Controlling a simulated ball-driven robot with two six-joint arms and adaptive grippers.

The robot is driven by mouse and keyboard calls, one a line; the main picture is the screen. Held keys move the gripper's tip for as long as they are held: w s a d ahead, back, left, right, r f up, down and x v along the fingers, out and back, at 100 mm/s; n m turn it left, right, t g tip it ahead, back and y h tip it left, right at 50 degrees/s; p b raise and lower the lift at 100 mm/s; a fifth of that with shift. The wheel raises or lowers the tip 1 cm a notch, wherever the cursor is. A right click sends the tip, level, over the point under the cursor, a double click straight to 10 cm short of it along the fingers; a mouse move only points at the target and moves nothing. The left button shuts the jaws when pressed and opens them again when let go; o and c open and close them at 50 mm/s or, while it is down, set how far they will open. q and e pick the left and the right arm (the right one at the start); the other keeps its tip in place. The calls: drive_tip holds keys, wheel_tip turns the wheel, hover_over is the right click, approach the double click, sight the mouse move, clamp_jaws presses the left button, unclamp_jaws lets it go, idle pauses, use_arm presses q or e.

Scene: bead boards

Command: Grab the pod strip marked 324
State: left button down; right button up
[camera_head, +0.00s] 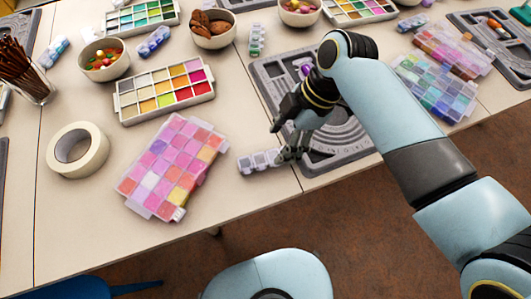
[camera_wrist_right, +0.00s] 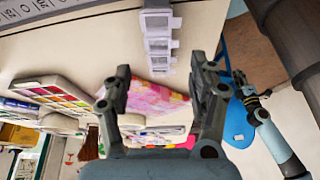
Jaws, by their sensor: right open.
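A pale, translucent pod strip (camera_head: 258,162) with several small lidded compartments lies on the cream table near its front edge, just left of the grey board. It also shows in the right wrist view (camera_wrist_right: 158,38), beyond the fingertips and roughly between them. Any number on it is too small to read. My right gripper (camera_head: 281,142) is open and empty, close to the strip's right end; I cannot tell whether it touches. Its two dark fingers stand apart in the wrist view (camera_wrist_right: 160,82). What looks like my left gripper (camera_wrist_right: 243,88) shows small there; its jaws are unclear.
The grey bead board (camera_head: 340,158) lies under my right arm. A pink bead case (camera_head: 172,168) and a tape roll (camera_head: 77,150) lie to the left. A colour tray (camera_head: 163,87) is behind. Other pod strips (camera_head: 257,40), (camera_head: 154,41) lie farther back.

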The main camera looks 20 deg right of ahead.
sight(269, 157)
drive_tip(key=shift+a+f, duration=0.2)
drive_tip(key=shift+f, duration=0.25)
drive_tip(key=shift+a+f, duration=0.1)
drive_tip(key=shift+f, duration=0.2)
drive_tip(key=x, duration=0.5)
drive_tip(key=shift+w, duration=0.1)
drive_tip(key=c, duration=0.4)
use_arm(q)
drive_tip(key=shift+w+f, duration=0.15)
drive_tip(key=shift+w, duration=0.05)
use_arm(e)
drive_tip(key=c, duration=0.7)
drive_tip(key=shift+r, duration=0.1)
